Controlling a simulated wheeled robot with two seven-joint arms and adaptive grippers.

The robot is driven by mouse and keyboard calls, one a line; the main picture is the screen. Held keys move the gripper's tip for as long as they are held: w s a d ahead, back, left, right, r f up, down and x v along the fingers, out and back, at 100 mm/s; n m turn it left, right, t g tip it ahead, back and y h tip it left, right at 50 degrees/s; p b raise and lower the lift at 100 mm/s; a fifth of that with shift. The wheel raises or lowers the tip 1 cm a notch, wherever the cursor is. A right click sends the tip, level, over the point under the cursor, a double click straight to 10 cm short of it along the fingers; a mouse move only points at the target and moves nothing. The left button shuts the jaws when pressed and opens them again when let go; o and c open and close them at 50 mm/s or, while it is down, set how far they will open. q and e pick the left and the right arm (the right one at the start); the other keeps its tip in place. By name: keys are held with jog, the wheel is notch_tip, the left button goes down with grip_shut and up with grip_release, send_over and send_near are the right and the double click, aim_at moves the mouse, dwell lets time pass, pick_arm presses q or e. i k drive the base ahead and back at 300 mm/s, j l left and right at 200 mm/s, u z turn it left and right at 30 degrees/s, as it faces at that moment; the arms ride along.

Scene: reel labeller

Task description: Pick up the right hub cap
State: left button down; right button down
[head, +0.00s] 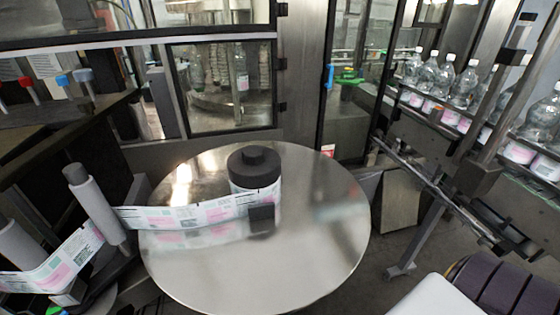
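A black hub cap (254,164), a wide disc with a narrower raised knob on top, sits over the core of a label reel (256,198). The reel stands on a large round metal plate (320,250), toward its far side. This is the only hub cap I can make out, so I cannot tell whether a second one exists outside the view. A printed label strip (190,215) runs from the reel to the left. A dark block-like patch lies in front of the reel; I cannot tell if it is a reflection.
Grey upright rollers (95,206) stand left of the plate, with the label strip passing round them. A conveyor with several clear bottles (463,84) runs at the right. Framed machine windows (225,85) close off the back. The plate's near half is clear.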

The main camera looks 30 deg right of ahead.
aim_at(251, 167)
jog(key=z, duration=0.75)
jog(key=k+j, duration=0.15)
jog(key=k+j+z, duration=0.05)
jog(key=k, duration=0.05)
